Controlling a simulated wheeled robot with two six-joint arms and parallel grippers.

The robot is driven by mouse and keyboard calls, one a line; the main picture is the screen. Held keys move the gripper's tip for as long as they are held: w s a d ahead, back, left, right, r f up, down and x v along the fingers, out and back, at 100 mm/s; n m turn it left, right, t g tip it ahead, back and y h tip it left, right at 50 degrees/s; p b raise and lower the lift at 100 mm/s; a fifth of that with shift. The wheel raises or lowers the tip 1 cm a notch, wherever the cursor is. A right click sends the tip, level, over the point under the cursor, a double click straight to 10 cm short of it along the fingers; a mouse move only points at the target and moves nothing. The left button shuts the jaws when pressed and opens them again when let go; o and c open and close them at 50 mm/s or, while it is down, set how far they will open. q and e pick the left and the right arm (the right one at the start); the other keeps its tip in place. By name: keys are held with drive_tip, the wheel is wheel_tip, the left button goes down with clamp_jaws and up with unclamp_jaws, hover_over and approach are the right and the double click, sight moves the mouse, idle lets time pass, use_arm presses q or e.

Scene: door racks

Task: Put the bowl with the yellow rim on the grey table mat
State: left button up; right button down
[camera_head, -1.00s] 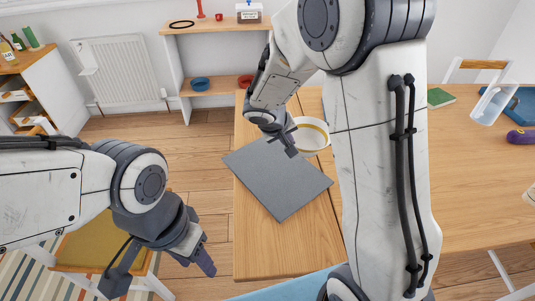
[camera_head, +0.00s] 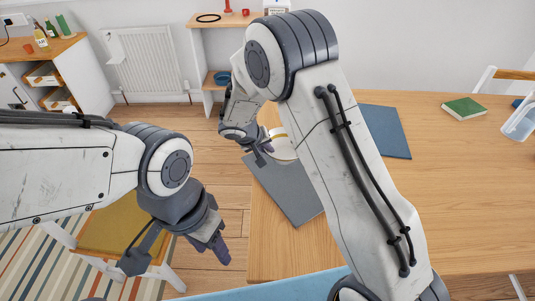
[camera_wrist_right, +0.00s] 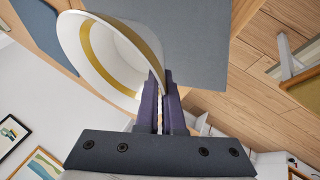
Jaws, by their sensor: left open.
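The white bowl with the yellow rim (camera_head: 285,149) is at the far end of the grey table mat (camera_head: 286,190) in the head view. My right gripper (camera_head: 264,154) is at the bowl's left side. In the right wrist view, its fingers (camera_wrist_right: 164,108) are closed on the edge of the bowl (camera_wrist_right: 98,55), which looks tilted there. The mat (camera_wrist_right: 188,35) shows behind it; I cannot tell if the bowl touches it. My left gripper (camera_head: 212,250) is open and empty, left of the table. My right arm hides part of the mat and table.
The wooden table (camera_head: 455,185) has a dark blue mat (camera_head: 387,131) and a green book (camera_head: 464,108). A clear container (camera_head: 520,122) is at the right. A chair or stool with a yellow seat (camera_head: 125,238) stands below my left arm.

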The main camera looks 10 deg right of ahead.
wheel_tip(320, 180, down, 3)
drive_tip(key=shift+r, duration=0.2)
drive_tip(key=shift+f, duration=0.15)
drive_tip(key=c, duration=1)
unclamp_jaws()
